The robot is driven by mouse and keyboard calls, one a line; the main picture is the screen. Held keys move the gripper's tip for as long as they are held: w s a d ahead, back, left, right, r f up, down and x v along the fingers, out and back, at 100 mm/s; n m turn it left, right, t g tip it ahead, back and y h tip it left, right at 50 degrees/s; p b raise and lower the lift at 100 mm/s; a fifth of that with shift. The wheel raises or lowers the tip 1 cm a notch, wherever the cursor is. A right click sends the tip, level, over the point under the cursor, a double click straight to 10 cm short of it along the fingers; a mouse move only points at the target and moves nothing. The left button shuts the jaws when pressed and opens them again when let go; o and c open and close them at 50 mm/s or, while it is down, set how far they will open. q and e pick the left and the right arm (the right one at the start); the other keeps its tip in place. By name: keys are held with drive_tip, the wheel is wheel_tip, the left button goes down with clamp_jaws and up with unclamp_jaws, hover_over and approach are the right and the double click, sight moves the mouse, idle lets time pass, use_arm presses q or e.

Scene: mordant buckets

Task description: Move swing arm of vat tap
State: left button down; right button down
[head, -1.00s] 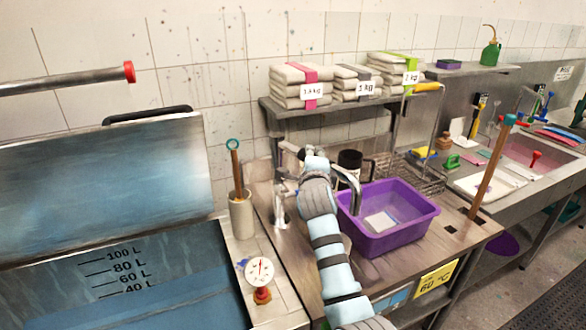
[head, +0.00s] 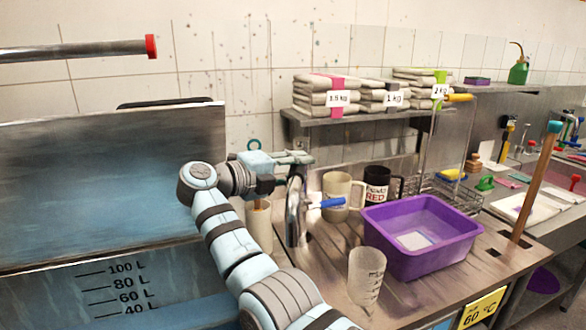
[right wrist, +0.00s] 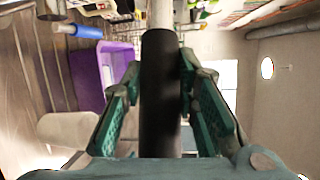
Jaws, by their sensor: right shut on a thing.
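My right gripper (head: 300,158) is at the top of the swing arm. In the right wrist view its green-padded fingers are closed around a dark cylinder (right wrist: 160,95), seemingly the swing arm's sleeve. My left gripper is out of view.
The vat (head: 110,185) with litre marks and a raised lid is at left. On the counter are a clear beaker (head: 366,275), a beige mug (head: 343,193), a dark mug (head: 380,188) and a purple tub (head: 422,235). A shelf with folded cloth stacks (head: 327,95) hangs above.

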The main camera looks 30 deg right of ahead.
drive_tip(key=shift+w+a+m+g, duration=0.2)
drive_tip(key=shift+a+m+g, duration=0.1)
drive_tip(key=shift+g, duration=0.1)
drive_tip(key=c, duration=1.2)
unclamp_jaws()
drive_tip(key=shift+w, duration=0.1)
drive_tip(key=shift+c, duration=0.2)
drive_tip(key=shift+c, duration=0.6)
